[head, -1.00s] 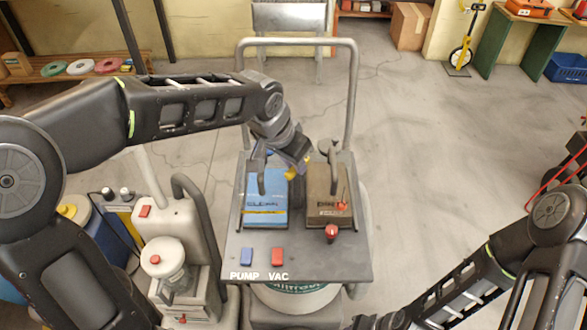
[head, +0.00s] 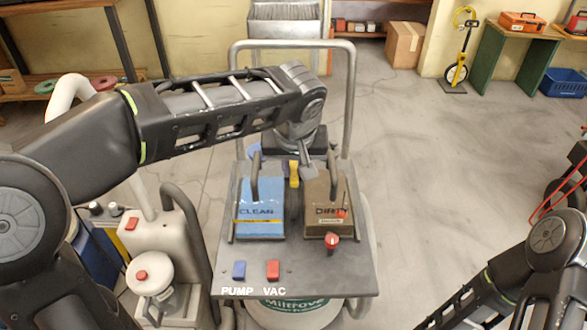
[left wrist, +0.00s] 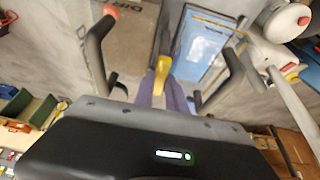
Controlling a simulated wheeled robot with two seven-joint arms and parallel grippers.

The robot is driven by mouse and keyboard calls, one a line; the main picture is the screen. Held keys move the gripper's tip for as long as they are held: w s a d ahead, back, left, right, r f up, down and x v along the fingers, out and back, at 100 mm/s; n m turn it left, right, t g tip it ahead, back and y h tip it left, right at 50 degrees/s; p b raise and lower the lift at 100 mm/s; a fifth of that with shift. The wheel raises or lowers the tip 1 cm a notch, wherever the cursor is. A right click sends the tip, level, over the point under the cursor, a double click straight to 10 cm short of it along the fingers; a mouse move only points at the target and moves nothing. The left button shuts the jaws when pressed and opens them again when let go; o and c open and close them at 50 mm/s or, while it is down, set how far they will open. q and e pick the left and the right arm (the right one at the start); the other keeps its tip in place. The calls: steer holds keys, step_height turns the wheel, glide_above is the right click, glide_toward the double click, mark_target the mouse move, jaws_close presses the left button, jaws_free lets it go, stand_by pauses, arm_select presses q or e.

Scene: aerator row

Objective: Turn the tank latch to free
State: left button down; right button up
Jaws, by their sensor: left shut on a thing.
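The tank latch is a small yellow lever (head: 293,174) between the blue CLEAN tank (head: 261,208) and the brown DIRTY tank (head: 326,208). In the head view it points roughly toward me, along the gap between the tanks. My left gripper (head: 297,163) reaches down from above at the far end of the tanks and is shut on the latch. The left wrist view shows the yellow lever (left wrist: 161,75) between the fingers, which hide part of it. My right gripper is out of view; only my right arm shows at lower right.
Dark upright handles stand on both tanks, close beside my left gripper. A red knob (head: 332,243), a blue PUMP switch (head: 239,270) and a red VAC switch (head: 273,270) sit nearer me. A grey metal hoop (head: 352,100) rises behind. Floor to the right is open.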

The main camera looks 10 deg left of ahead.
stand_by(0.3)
arm_select(q)
steer(key=c, duration=1.4)
jaws_free()
steer(key=shift+o, duration=0.2)
steer(key=v, duration=0.7)
steer(key=shift+r+p, duration=0.35)
steer(key=shift+p, duration=0.05)
steer(key=shift+s+r, duration=0.1)
steer(key=shift+s, duration=0.05)
